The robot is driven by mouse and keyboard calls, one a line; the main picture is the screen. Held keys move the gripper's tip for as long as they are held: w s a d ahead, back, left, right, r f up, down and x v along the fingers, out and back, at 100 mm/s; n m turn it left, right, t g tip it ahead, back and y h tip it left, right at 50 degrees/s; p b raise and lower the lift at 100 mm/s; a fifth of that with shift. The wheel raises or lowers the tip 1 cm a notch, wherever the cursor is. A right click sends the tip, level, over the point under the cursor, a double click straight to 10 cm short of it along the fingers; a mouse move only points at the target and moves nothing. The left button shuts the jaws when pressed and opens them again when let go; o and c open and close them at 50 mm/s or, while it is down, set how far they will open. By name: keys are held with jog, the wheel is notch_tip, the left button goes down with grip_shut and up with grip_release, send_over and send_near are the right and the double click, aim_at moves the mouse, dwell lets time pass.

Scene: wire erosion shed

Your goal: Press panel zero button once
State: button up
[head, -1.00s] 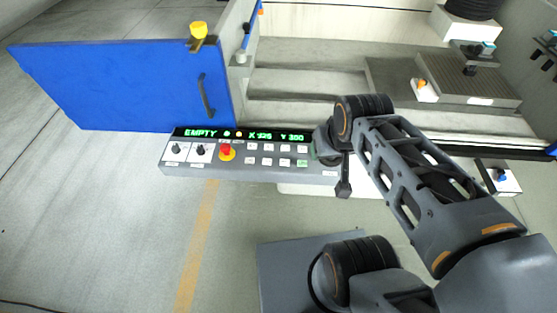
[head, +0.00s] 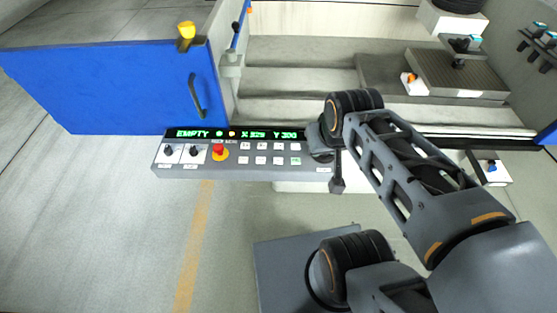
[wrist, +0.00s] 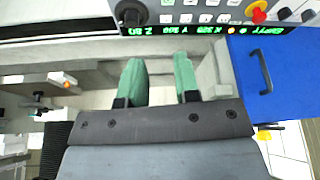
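The control panel (head: 240,172) is a grey box with a green-lit display (head: 240,133), a red emergency knob (head: 219,152), two dark dials and two rows of small pale buttons (head: 262,153). One button (head: 296,160) is greenish. The labels are too small to tell which is the zero button. In the wrist view the panel (wrist: 222,17) shows upside down along the top edge. My gripper (wrist: 160,82) has two green fingers, apart with nothing between them. The fingers show below the panel in that view, not over the buttons. In the head view my wrist hides them at the panel's right end.
A blue door (head: 115,88) with a dark handle stands open left of the panel. A yellow-topped post (head: 186,35) is at its top edge. Behind is the machine's grey bed with a plate (head: 462,80) at right. Open floor lies in front, with a yellow line (head: 195,245).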

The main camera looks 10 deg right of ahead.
grip_shut()
dwell(1.2)
